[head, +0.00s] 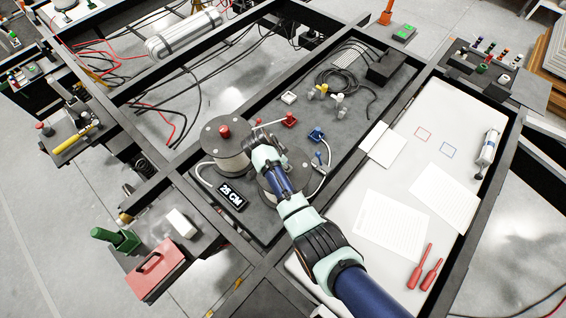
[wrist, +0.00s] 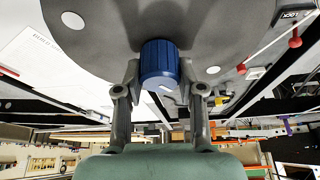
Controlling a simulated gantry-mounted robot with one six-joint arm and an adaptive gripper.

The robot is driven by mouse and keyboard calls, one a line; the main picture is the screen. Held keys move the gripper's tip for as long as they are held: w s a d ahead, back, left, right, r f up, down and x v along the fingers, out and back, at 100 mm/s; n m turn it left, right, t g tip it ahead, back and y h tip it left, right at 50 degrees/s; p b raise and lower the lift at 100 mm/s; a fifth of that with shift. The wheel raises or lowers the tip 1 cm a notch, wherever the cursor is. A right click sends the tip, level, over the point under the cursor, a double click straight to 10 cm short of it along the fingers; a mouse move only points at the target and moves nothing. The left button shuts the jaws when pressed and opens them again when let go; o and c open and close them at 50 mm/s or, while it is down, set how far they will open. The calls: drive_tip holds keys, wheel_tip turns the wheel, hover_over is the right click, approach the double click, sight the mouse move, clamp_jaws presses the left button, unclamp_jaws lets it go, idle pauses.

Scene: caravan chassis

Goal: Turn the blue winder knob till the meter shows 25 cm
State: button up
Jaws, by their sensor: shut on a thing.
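The blue winder knob (wrist: 158,60) is a ribbed cylinder on a grey disc (wrist: 100,30), seen in the wrist view. My gripper (wrist: 160,78) has one finger on each side of the knob and is shut on it.
A second reel (head: 212,131) with a red knob (head: 225,131) stands left of my gripper. A red connector (head: 289,119) and a blue connector (head: 316,134) lie behind the reels. A white board (head: 390,215) with papers is at the right.

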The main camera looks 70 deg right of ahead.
drive_tip(key=o, duration=1.1)
drive_tip(key=shift+o, duration=0.2)
drive_tip(key=v, duration=1.2)
drive_tip(key=shift+a, duration=0.1)
